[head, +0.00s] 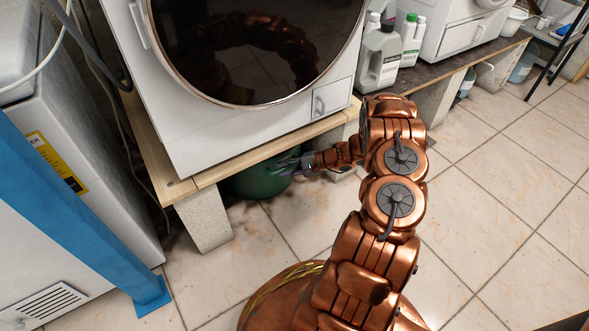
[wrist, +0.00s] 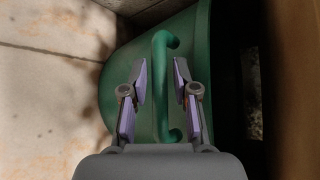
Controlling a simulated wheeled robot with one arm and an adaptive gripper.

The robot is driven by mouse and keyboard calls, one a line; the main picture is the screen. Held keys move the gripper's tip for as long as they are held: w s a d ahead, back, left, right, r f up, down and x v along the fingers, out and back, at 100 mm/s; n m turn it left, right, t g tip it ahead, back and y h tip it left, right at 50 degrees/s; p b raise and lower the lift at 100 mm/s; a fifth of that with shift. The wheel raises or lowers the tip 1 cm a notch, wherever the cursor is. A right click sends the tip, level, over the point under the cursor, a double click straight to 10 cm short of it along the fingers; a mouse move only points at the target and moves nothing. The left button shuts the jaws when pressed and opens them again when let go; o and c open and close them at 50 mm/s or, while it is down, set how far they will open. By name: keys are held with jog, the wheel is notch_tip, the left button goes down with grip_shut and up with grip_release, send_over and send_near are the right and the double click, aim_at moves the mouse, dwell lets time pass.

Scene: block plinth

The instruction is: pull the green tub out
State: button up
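The green tub (head: 262,184) sits on the floor under the wooden board that carries the washing machine. Only its lower front shows in the head view; the rest is hidden beneath the board. In the wrist view the tub (wrist: 118,92) fills the middle, with a green bar handle (wrist: 161,85) on its face. My gripper (wrist: 159,68) is open, with one purple-padded finger on each side of the handle and gaps between pads and bar. In the head view my gripper (head: 288,164) is at the tub's front, below the board edge.
The washing machine (head: 240,125) stands on the wooden board (head: 170,165), held up by a concrete block (head: 203,218) left of the tub. Grey and white bottles (head: 380,58) stand farther right. The tiled floor (head: 490,190) in front and right is clear.

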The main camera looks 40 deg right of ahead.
jog(key=shift+x, duration=0.75)
grip_shut()
